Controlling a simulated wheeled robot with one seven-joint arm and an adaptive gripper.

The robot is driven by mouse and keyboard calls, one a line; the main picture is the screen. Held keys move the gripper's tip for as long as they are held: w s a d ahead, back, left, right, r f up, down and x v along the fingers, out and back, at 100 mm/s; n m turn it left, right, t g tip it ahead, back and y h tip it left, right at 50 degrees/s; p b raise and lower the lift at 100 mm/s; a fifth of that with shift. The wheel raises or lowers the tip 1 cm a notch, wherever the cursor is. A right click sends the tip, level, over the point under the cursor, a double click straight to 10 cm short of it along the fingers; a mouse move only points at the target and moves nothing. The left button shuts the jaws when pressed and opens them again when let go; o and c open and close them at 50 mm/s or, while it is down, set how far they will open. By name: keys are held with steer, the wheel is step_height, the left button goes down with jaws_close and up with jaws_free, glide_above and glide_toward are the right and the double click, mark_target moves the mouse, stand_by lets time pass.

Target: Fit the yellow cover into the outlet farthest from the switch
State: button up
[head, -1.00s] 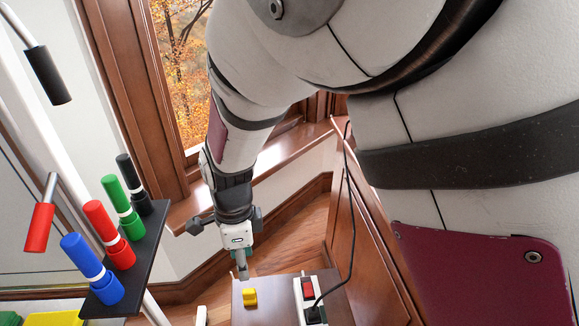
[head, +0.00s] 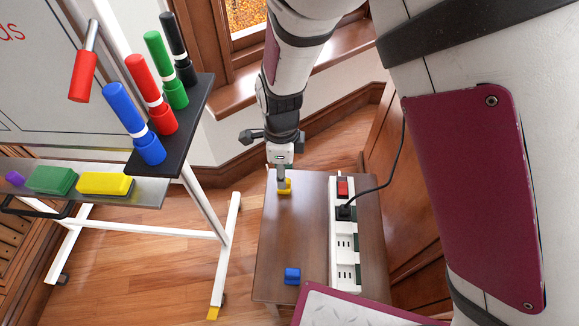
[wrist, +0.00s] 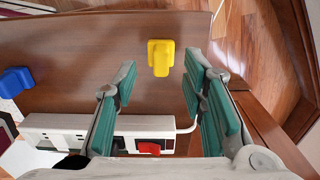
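The yellow cover (head: 285,189) sits on the small wooden table, left of the white power strip (head: 335,240). The strip has a red switch (head: 342,188) at its far end, a black plug beside it, then open outlets. The outlet farthest from the switch (head: 347,273) is at the near end and looks empty. My gripper (head: 282,177) is above the yellow cover, pointing down. In the wrist view my gripper (wrist: 159,66) has its teal fingers spread, with the yellow cover (wrist: 160,57) between and just beyond the tips, seemingly untouched.
A blue cover (head: 292,276) lies on the table (head: 310,215) near its front edge. A black cord runs from the plug (head: 345,212) up to the right. A whiteboard stand with a marker holder (head: 180,125) and erasers is at left. Table space between the covers is clear.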

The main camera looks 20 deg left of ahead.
step_height(320, 180, down, 4)
steer(key=shift+w+d+f+b, duration=0.1)
steer(key=shift+f+b, duration=0.1)
steer(key=shift+b, duration=0.8)
jaws_close()
steer(key=shift+r, duration=0.15)
